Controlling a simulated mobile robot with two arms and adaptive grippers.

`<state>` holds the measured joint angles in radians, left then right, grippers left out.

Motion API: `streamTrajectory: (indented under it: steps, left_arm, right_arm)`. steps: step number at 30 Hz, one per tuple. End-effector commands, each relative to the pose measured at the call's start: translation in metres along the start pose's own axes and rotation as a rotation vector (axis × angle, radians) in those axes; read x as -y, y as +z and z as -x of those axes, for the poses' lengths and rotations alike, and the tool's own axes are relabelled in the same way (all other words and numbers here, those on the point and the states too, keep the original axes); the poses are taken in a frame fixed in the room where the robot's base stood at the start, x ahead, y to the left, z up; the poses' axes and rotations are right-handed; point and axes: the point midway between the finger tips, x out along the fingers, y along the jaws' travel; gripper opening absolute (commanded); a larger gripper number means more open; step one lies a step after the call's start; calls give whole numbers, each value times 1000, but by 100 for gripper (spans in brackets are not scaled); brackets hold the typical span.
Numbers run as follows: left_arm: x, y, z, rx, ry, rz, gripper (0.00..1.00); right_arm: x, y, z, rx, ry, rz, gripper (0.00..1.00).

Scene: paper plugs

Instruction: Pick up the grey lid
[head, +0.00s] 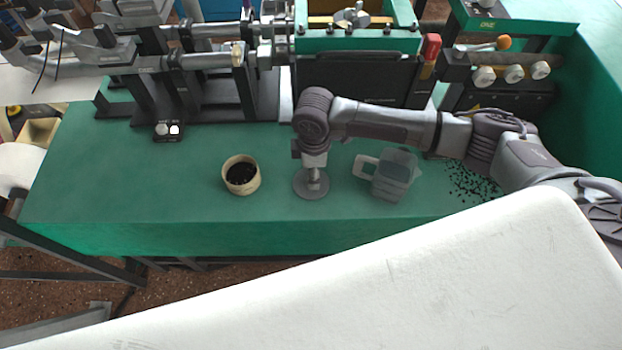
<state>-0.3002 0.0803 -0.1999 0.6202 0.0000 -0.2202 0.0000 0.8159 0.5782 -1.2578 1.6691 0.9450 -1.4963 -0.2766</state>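The grey lid (301,187) is a round disc with a knob in its middle, over the green bench top between a round tub and a clear jug. I cannot tell whether it rests on the bench or is slightly above it. My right gripper (314,168) points straight down at the knob, directly over the lid. Its fingers are small here and partly merge with the knob, so I cannot tell whether they are closed on it. My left gripper is not in view.
A cream tub (228,187) with dark contents stands left of the lid. A clear jug (396,168) with a handle stands to the right, close under my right arm. Dark granules (470,184) lie farther right. Machinery (350,75) lines the back. The left bench top (120,185) is free.

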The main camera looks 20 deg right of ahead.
Motion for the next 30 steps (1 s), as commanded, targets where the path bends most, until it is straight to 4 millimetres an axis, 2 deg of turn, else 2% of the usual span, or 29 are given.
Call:
streamTrajectory:
  steps: [3,6,13,14,21,30]
  left_arm:
    - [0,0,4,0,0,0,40]
    - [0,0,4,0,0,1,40]
    - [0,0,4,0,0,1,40]
    - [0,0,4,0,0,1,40]
    - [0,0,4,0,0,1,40]
    - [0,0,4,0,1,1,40]
  right_arm:
    - [0,1,-17,2,-2,0,50]
    - [0,1,-24,0,0,0,50]
    - [0,1,-26,0,1,1,50]
    - [0,1,-26,0,1,1,48]
    - [0,1,-26,0,1,1,10]
    - [0,1,-26,0,1,1,9]
